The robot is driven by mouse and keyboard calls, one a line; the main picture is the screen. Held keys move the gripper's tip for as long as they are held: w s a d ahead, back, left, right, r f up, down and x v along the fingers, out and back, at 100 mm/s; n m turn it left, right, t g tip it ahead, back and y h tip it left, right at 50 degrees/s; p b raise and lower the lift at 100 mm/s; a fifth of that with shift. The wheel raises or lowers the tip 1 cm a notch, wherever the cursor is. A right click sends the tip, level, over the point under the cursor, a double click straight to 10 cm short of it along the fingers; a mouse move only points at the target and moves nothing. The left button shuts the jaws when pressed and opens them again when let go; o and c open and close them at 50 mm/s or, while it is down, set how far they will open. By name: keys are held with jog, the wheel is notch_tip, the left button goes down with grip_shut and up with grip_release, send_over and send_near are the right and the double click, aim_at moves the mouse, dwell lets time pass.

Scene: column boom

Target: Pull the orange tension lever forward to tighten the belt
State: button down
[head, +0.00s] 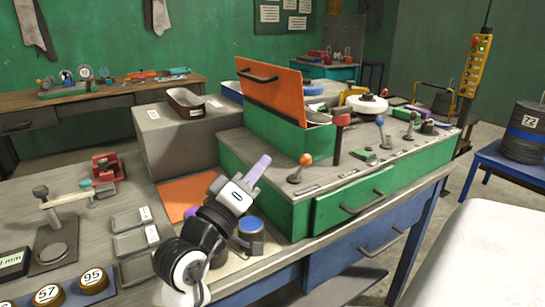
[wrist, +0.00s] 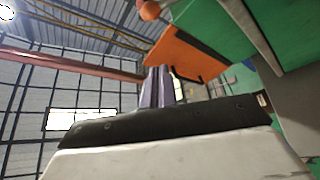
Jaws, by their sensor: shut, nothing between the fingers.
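A lever with an orange ball knob (head: 305,159) stands on the front left of the green and grey console (head: 240,160). An orange knob (wrist: 150,10) also shows at the top of the wrist view. No belt can be made out. My gripper (head: 262,162) is shut and empty, its lavender fingers pointing up, left of the nearer orange knob and apart from it. The shut fingers (wrist: 158,84) also show in the wrist view.
A green box with a raised orange lid (head: 270,88) stands behind the nearer lever. A blue-knobbed lever (head: 380,121) and a red-topped post (head: 341,119) are to the right. Grey trays (head: 130,218) and a red clamp (head: 105,170) lie on the left bench.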

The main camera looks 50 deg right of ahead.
jog(key=shift+v, duration=1)
